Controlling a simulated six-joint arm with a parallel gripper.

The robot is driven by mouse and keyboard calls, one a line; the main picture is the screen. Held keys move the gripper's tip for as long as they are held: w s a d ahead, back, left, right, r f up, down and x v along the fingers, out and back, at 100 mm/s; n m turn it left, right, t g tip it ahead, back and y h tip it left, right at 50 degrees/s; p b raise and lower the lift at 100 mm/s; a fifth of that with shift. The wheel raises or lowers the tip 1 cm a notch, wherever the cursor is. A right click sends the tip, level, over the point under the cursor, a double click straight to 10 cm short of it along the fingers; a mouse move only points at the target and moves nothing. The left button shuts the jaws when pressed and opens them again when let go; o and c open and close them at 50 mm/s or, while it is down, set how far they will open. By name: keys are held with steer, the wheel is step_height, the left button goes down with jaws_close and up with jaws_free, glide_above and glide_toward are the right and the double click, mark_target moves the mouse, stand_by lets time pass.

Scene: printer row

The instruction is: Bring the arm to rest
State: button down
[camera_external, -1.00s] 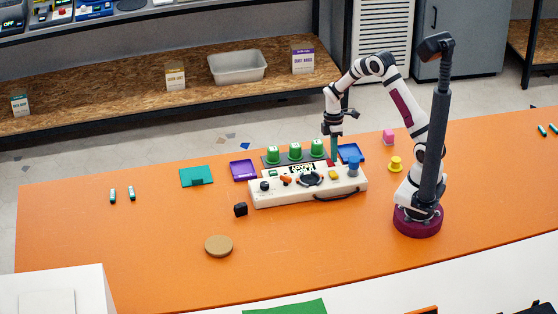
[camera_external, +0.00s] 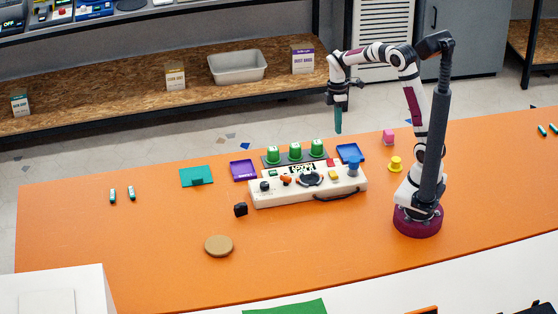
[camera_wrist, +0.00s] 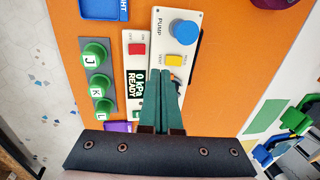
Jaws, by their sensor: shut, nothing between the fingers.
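My gripper (camera_external: 338,122) hangs above the far side of the white control box (camera_external: 290,192), pointing down, with teal fingers shut and nothing between them. In the wrist view the closed fingers (camera_wrist: 162,98) lie over the box, which shows a blue PUMP knob (camera_wrist: 184,31), a yellow button (camera_wrist: 174,61) and a display reading "0 kPa READY" (camera_wrist: 140,88). The fingers hide part of the box there. My gripper is clear of the box and the table.
Three green lettered knobs (camera_external: 295,150) stand on a dark plate behind the box. The orange table's (camera_external: 90,235) left part is mostly clear.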

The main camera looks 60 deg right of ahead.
stand_by(0.4)
steer(key=s+a+r+m, duration=0.1)
steer(key=s+a+m, duration=0.2)
steer(key=s+m, duration=0.2)
steer(key=s+a+r+m, duration=0.1)
steer(key=s+a+m, duration=0.3)
steer(key=s, duration=0.6)
steer(key=s+a+r+m+t, duration=0.1)
steer(key=s+a+r+m, duration=0.1)
steer(key=s+a+m, duration=0.2)
steer(key=s+m, duration=0.1)
steer(key=s, duration=0.2)
steer(key=shift+s+m, duration=0.15)
steer(key=shift+m, duration=0.15)
stand_by(1.1)
